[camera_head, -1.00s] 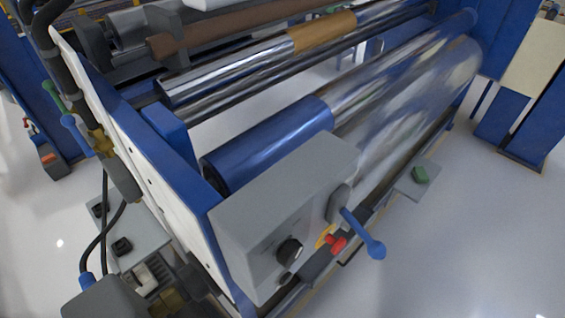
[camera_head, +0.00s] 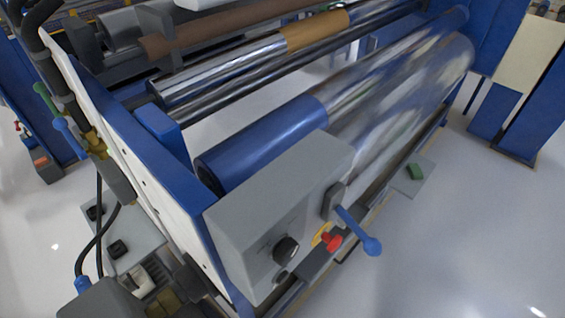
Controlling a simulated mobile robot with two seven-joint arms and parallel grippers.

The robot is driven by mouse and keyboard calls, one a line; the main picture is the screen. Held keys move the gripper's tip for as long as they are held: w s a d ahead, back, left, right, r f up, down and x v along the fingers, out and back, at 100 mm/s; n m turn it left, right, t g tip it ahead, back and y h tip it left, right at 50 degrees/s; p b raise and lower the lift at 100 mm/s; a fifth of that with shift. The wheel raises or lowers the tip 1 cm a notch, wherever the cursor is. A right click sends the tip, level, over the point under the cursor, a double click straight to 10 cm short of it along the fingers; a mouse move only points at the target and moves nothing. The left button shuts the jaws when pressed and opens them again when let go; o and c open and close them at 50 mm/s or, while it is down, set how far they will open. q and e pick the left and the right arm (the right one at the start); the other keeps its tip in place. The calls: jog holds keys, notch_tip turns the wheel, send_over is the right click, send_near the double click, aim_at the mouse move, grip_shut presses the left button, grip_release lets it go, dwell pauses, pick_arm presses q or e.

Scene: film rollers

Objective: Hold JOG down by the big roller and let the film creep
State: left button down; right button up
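The big roller (camera_head: 405,95) runs diagonally from the grey control box to the far right frame. It is shiny, with a blue band, perhaps film (camera_head: 265,148), around its near left end. A green button (camera_head: 416,172) sits on a small grey plate beside the roller's lower right side; its label cannot be read, so I cannot tell whether it is JOG. Nothing is seen touching the button. Neither of my grippers shows in this view.
The grey control box (camera_head: 270,215) carries a black knob (camera_head: 286,249), a red mushroom button (camera_head: 332,241) and a blue-ended lever (camera_head: 372,246) sticking out. A thinner chrome roller (camera_head: 215,80) with an orange-brown band lies behind. The floor at right is clear.

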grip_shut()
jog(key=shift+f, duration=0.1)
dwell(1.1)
